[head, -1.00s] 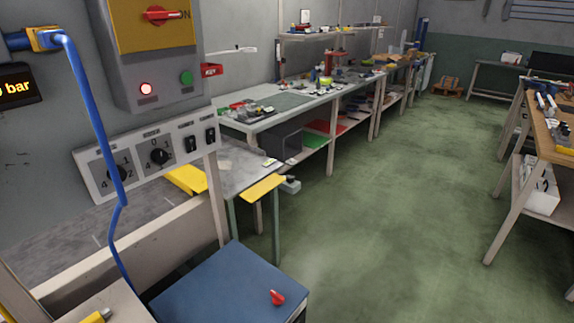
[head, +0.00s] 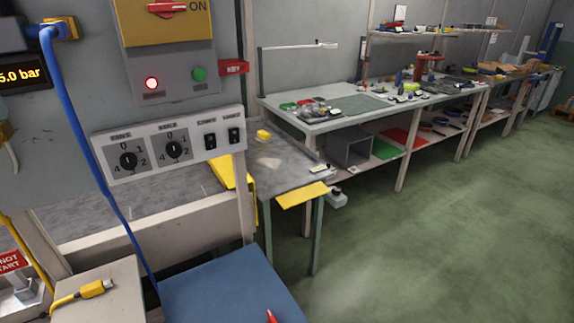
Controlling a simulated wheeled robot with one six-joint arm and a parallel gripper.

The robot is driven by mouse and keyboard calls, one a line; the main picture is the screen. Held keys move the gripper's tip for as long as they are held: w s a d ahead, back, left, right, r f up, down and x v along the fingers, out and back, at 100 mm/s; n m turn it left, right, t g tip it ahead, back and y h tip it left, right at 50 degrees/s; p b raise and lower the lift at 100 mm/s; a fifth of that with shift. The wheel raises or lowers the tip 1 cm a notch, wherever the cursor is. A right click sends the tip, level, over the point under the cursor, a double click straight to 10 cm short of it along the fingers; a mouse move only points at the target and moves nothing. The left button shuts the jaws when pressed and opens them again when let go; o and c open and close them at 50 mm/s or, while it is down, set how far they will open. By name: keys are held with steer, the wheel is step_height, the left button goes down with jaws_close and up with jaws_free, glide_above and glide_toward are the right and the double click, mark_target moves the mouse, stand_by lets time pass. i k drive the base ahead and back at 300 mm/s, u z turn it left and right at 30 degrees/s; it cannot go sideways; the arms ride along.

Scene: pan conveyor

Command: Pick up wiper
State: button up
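I cannot make out a wiper for certain in the head view. My gripper is not in view.
The control panel (head: 205,85) and a blue hose (head: 88,150) are at left. A blue-topped cabinet (head: 225,290) with a red object (head: 271,316) is in front. A long workbench (head: 312,124) with tools runs along the wall. Green floor (head: 430,240) is clear at right.

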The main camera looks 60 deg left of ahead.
mark_target(263, 136)
steer(key=i, duration=1.25)
steer(key=u, duration=2.75)
steer(key=i, duration=0.5)
steer(key=z, duration=0.1)
